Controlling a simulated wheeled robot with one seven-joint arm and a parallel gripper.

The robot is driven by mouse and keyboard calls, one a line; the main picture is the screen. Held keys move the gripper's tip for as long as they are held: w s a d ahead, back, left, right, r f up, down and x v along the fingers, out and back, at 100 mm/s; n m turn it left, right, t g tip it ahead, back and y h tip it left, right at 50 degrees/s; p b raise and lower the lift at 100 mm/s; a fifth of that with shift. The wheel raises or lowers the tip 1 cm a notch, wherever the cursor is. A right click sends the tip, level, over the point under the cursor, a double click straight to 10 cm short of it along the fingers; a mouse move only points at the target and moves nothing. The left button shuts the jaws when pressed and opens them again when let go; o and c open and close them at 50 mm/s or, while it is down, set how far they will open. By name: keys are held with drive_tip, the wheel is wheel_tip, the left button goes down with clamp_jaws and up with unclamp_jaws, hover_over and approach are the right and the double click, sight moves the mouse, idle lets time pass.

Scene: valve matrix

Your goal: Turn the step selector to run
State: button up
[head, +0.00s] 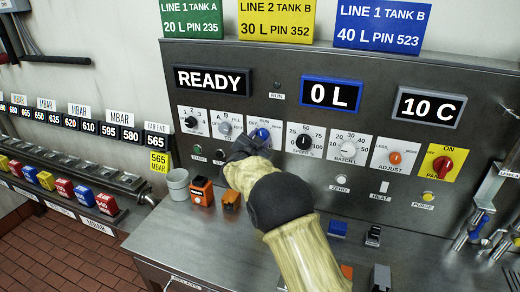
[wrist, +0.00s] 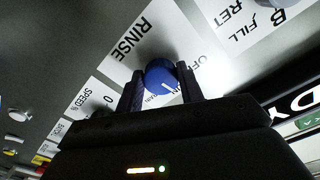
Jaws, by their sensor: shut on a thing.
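The step selector is a blue knob (head: 261,135) on a white plate in the head view, with lettering around it. In the wrist view the blue knob (wrist: 160,76) sits between the two dark fingers of my gripper (wrist: 162,88), which is shut on it. A short white mark on the knob points toward the bottom right of that view. RINSE and part of OFF are readable on the plate; other lettering is partly hidden by the fingers. In the head view my gripper (head: 245,148) reaches the panel at the knob, and my arm hides the area below.
A black-and-white speed dial (head: 303,141) is right of the selector, and a fill dial (head: 224,129) is left. Displays read READY (head: 213,79), 0 L (head: 331,94) and 10 C (head: 428,107). A grey cup (head: 177,186) and orange blocks stand on the counter below.

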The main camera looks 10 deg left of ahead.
drive_tip(key=shift+f+m+b, duration=0.1)
drive_tip(key=shift+m+b, duration=0.55)
drive_tip(key=shift+m, duration=0.15)
drive_tip(key=o, duration=1)
drive_tip(key=s+a+b, duration=0.1)
drive_tip(key=s+b, duration=0.3)
drive_tip(key=s, duration=1.3)
drive_tip(key=shift+s+a, duration=0.2)
drive_tip(key=shift+a, duration=0.15)
